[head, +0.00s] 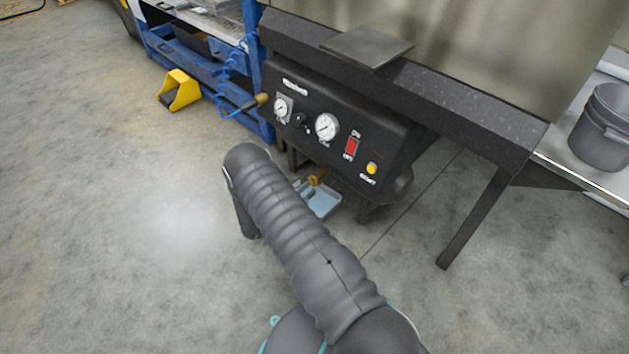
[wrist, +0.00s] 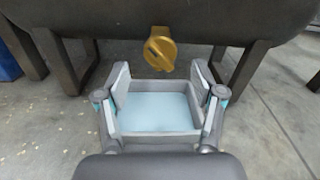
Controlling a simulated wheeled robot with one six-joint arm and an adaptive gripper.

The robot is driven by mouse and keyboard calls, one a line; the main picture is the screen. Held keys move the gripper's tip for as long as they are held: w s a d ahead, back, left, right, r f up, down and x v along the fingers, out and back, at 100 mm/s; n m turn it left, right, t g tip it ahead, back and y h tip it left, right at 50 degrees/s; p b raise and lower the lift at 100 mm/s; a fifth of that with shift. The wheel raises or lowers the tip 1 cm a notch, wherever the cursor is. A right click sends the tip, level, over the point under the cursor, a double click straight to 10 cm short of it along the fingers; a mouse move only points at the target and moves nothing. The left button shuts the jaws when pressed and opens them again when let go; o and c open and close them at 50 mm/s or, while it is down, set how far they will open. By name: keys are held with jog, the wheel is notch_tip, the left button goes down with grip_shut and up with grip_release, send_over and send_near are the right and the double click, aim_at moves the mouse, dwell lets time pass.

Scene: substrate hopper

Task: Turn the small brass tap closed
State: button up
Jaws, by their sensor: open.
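The small brass tap (wrist: 160,50) hangs under the dark tank in the wrist view, with its slotted round face toward me. In the head view the tap (head: 316,178) shows small beyond my arm, below the control panel. My gripper (wrist: 160,88) is open in the wrist view, its two fingers apart to the left and right. The tap appears between and just beyond the fingertips, and I see no contact. In the head view my arm hides the gripper. A pale blue tray (wrist: 155,112) lies on the floor below the tap.
The black panel (head: 335,120) with gauges, a red switch and a yellow button stands above the tap. Dark tank legs (wrist: 242,75) stand on both sides. A yellow pedal (head: 180,90) and a blue rack are at the upper left. The floor at left is clear.

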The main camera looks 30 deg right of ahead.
aim_at(314, 181)
jog(key=x, duration=0.5)
jog(key=shift+w+d, duration=0.15)
jog(key=shift+d, duration=0.2)
jog(key=c, duration=1.2)
